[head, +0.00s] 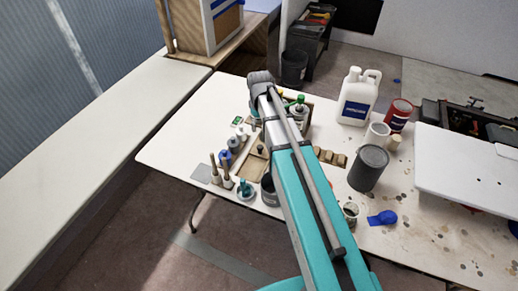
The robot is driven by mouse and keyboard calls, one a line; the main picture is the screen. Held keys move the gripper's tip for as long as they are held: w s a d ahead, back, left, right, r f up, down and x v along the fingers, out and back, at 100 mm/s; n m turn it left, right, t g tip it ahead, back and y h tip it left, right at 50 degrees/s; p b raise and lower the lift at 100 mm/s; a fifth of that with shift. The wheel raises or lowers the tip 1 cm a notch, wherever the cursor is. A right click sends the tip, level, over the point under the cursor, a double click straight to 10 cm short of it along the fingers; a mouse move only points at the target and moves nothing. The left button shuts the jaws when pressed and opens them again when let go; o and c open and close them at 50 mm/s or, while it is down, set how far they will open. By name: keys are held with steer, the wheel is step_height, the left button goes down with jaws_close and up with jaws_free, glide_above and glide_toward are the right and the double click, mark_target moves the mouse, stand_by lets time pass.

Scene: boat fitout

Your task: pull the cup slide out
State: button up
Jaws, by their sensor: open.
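I cannot pick out a cup slide for certain. A wooden holder (307,121) with green-topped bottles stands on the white table, partly hidden behind my teal arm. A shallow wooden tray (251,166) lies in front of it, also partly covered by the arm. My arm reaches up and away over the table, its grey joint above the holder. My gripper cannot be made out; the arm may hide it.
The white table (182,128) carries a white jug (358,97), a red can (397,115), a dark grey can (368,168) and blue tape (382,218). A white panel (470,165) lies right. The table's left part is clear.

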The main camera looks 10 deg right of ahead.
mark_target(260, 146)
steer(key=shift+f+b, duration=6.65)
steer(key=shift+f, duration=0.1)
steer(key=shift+c, duration=0.2)
jaws_close()
